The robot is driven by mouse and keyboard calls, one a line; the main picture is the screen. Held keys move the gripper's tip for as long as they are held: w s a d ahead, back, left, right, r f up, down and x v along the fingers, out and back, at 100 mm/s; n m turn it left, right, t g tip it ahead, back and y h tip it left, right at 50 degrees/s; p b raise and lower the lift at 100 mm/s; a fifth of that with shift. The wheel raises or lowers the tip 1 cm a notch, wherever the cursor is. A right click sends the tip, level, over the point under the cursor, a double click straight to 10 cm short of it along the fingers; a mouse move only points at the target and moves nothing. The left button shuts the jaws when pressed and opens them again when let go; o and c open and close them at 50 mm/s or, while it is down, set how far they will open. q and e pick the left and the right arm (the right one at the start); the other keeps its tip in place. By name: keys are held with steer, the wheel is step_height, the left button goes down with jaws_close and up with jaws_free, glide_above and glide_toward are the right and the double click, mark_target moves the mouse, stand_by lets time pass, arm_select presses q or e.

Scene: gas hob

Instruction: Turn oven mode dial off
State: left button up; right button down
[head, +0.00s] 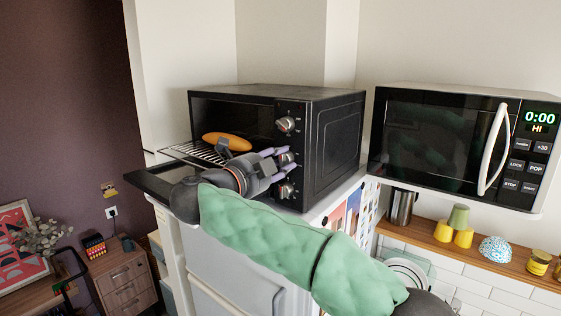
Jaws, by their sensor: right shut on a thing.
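The black oven (335,140) stands on top of a white cabinet, with a column of three silver dials on the right of its front. The top dial (286,124) is in clear view. My right gripper (284,161) is at the middle dial (287,157), its purple-tipped fingers closed about it and partly hiding it. The bottom dial (286,190) is just below the fingers. The labels are too small to read, so I cannot tell which is the mode dial. My left gripper is not in view.
The oven door (160,184) is folded down open beside my right wrist. A wire rack (196,152) sticks out of the oven with an orange-brown loaf-like item (227,141) on it. A microwave (455,140) stands to the right, above a shelf with cups (459,217).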

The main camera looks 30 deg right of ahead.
steer(key=shift+r, duration=0.25)
steer(key=c, duration=0.9)
jaws_free()
steer(key=shift+w+a+f, duration=0.1)
steer(key=shift+w+f, duration=0.1)
steer(key=shift+w, duration=0.05)
steer(key=v, duration=1.2)
steer(key=shift+f, duration=0.1)
